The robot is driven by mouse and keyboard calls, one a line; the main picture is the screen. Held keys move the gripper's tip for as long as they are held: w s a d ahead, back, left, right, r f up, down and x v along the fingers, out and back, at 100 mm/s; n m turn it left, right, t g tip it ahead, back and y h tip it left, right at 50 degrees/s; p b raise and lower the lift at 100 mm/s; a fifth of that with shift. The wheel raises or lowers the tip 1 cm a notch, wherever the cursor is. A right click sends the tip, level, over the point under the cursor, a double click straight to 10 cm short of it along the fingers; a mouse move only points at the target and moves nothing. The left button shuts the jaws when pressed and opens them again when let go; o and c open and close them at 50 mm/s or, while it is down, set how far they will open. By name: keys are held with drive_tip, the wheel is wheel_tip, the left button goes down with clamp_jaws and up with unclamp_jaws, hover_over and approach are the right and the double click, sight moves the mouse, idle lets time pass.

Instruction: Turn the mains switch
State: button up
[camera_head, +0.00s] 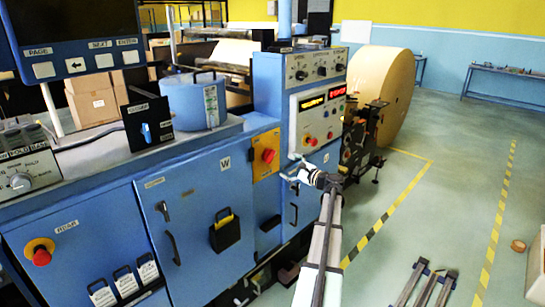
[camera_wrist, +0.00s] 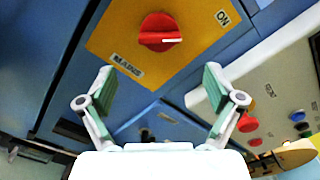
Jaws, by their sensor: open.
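The mains switch is a red rotary knob on a yellow plate on the blue machine's front. In the wrist view the knob (camera_wrist: 160,28) lies above the gap between my fingers, with a white mark on it, a "MAINS" label (camera_wrist: 128,66) on one side and an "ON" label (camera_wrist: 223,17) on another. In the head view the red knob (camera_head: 268,155) is left of my gripper (camera_head: 291,174). My gripper is open and empty, with both fingers (camera_wrist: 159,84) apart from the knob and spread wider than it.
A control panel (camera_head: 318,118) with displays and small coloured buttons stands right of the yellow plate. Another red button (camera_head: 41,256) is at lower left. A large kraft roll (camera_head: 381,92) stands behind. The floor at right is mostly clear, with yellow-black lines (camera_head: 495,225).

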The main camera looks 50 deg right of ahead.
sight(272, 159)
drive_tip(key=w, duration=0.3)
drive_tip(key=w+d+p, duration=0.1)
drive_tip(key=w, duration=0.2)
drive_tip(key=w+p, duration=0.1)
drive_tip(key=w, duration=0.3)
drive_tip(key=shift+d, duration=0.15)
drive_tip(key=shift+c, duration=0.4)
drive_tip(key=c, duration=1.1)
